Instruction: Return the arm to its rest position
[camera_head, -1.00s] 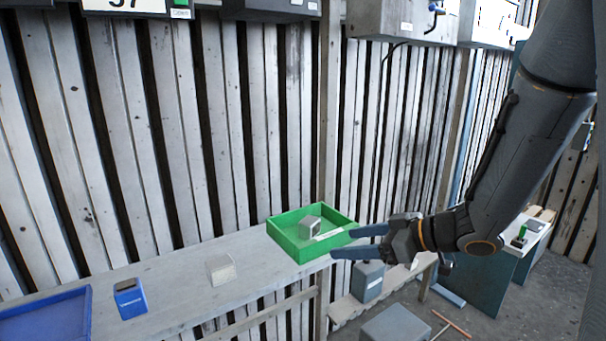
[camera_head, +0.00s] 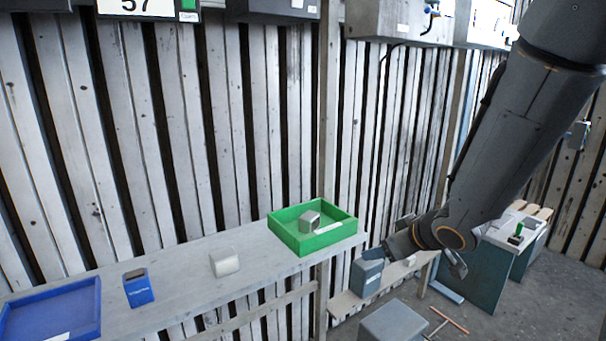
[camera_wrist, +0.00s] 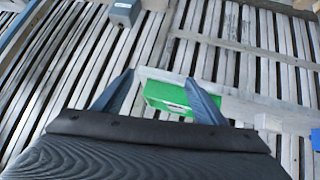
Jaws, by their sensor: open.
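My gripper (camera_wrist: 160,92) is open and empty in the wrist view, its two fingers spread apart. In that view the green tray (camera_wrist: 165,103) shows beyond and between the fingers. In the head view my gripper (camera_head: 392,246) hangs to the right of the shelf and its green tray, with its fingers mostly foreshortened. The green tray (camera_head: 284,236) sits on the right end of the grey shelf (camera_head: 190,278) and holds a small grey block (camera_head: 309,221).
On the shelf are a pale block (camera_head: 224,263), a blue box (camera_head: 138,288) and a blue tray (camera_head: 52,312). A lower bench with a grey box (camera_head: 367,278) stands below my gripper. A slatted wall runs behind, with cabinets (camera_head: 395,18) above.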

